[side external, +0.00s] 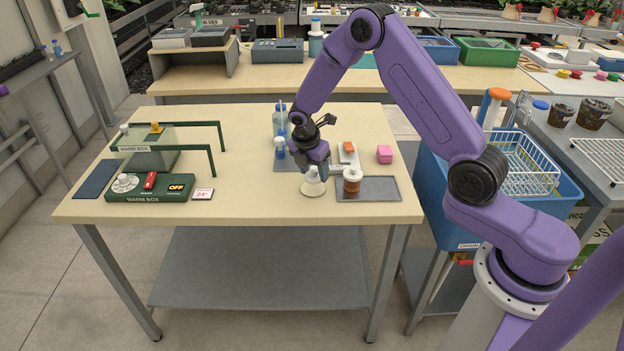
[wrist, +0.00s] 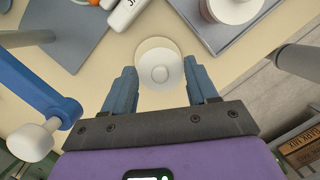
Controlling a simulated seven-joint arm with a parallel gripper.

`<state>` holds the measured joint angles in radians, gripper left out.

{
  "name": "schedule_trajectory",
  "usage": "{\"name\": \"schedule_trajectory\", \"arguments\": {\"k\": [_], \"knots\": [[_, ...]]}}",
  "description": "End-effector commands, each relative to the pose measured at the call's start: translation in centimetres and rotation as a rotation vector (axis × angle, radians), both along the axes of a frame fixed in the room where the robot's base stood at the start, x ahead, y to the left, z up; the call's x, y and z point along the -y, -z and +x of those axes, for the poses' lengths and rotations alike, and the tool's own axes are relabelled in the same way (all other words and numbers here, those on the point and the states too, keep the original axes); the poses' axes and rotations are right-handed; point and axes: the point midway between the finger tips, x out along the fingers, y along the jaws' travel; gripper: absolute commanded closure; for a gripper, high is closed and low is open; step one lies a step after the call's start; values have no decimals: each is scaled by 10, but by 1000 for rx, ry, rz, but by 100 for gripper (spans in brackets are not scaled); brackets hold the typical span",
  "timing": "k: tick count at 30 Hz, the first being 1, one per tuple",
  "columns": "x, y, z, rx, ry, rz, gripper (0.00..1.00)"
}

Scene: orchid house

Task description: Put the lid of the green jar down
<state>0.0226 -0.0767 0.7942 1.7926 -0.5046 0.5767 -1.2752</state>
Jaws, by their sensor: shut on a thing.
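My gripper (side external: 313,172) points down over the front middle of the wooden table. In the wrist view its two blue fingers (wrist: 160,88) are shut on a white round lid (wrist: 160,72) with a small knob, one finger at each side. The lid also shows under my gripper in the side view (side external: 312,187). A pale cream disc (wrist: 150,45) shows just below the lid; I cannot tell whether they touch. A jar (side external: 352,182) with a white top and orange-brown body stands on a grey tray, right of my gripper. I cannot make out a green jar.
The grey tray (side external: 381,188) lies to the right. The green warm box (side external: 150,186) stands left. The table between it and my gripper is mostly clear.

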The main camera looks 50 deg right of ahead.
Motion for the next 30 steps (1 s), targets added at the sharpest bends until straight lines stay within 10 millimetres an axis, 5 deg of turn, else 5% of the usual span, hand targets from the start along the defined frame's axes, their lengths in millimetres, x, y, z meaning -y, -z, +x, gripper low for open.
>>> {"name": "schedule_trajectory", "arguments": {"k": [12, 24, 25, 27, 30], "knots": [[1, 38, 7, -1, 1, 1, 70], [1, 41, 7, 0, 0, 0, 70], [1, 41, 7, 0, 0, 0, 39], [1, 41, 7, 1, 0, 0, 17], [1, 41, 7, 1, 0, 0, 17]]}}
